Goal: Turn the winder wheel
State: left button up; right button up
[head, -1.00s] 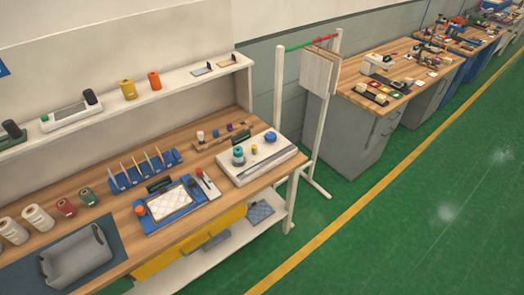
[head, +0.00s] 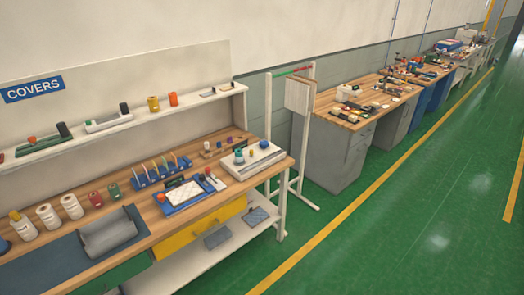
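A low white box (head: 262,165) sits at the right end of the wooden bench. A teal spool (head: 239,156), a small yellow piece (head: 253,152) and a round blue knob (head: 264,146) stand on its top. The blue knob may be the winder wheel, but it is too small to tell. Neither of my grippers is in view.
The wooden bench (head: 151,215) also holds a grey curved piece (head: 108,234), a blue rack (head: 161,171), a blue tray (head: 168,209) and several spools. A white rack (head: 268,115) stands beyond its right end. Green floor (head: 400,220) at the right is clear.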

aim_at(264, 143)
jog(key=z, duration=0.6)
jog(key=i, duration=0.5)
jog(key=z, duration=0.45)
